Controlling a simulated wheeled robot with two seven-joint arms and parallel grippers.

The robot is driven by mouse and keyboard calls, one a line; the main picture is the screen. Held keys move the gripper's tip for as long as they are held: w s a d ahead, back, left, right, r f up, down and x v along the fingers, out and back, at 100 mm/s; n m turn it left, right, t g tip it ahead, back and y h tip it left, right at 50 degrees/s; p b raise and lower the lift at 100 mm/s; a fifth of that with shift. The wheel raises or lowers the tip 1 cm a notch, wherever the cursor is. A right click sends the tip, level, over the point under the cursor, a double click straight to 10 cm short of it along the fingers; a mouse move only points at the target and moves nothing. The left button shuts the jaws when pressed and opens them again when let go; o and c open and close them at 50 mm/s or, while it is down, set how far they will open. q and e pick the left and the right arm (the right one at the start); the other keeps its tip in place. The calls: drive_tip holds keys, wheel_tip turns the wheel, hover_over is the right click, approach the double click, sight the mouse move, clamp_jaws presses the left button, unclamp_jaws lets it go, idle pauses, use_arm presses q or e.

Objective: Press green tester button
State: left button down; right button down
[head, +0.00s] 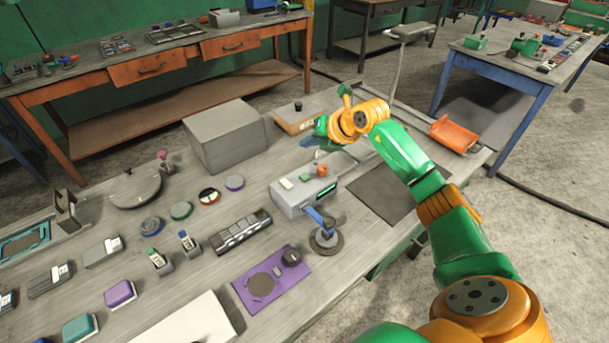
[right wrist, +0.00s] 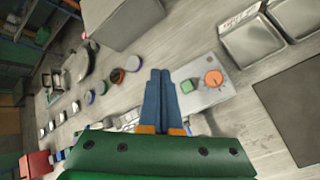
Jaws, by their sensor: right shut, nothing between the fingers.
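The tester is a light grey box (head: 292,198) on the bench in the middle of the head view, and it shows right of my fingers in the right wrist view (right wrist: 210,97). Its small green button (head: 305,178) sits on the top face, and also shows in the right wrist view (right wrist: 187,87). An orange-red knob (head: 322,170) is beside the button. My right gripper (head: 309,142) appears above and behind the tester, its blue fingers shut and empty. In the right wrist view the fingertips (right wrist: 160,72) appear left of the green button, apart from it. My left gripper is out of view.
A large grey box (head: 225,137) stands behind and left of the tester. A round stand (head: 326,242) and a purple mat (head: 262,287) lie in front. A dark mat (head: 378,190) is right of it, with an orange tray (head: 454,134) farther right.

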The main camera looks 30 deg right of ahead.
sight(307, 179)
wheel_tip(307, 179, down, 8)
drive_tip(key=b, duration=0.7)
drive_tip(key=shift+w+f, duration=0.15)
drive_tip(key=shift+f, duration=0.3)
idle(1.2)
drive_tip(key=shift+f+b, duration=0.4)
drive_tip(key=shift+f+b, duration=0.35)
drive_tip(key=shift+f, duration=0.15)
idle(0.5)
drive_tip(key=shift+r+p, duration=0.8)
drive_tip(key=shift+r, duration=0.1)
drive_tip(key=shift+r, duration=0.1)
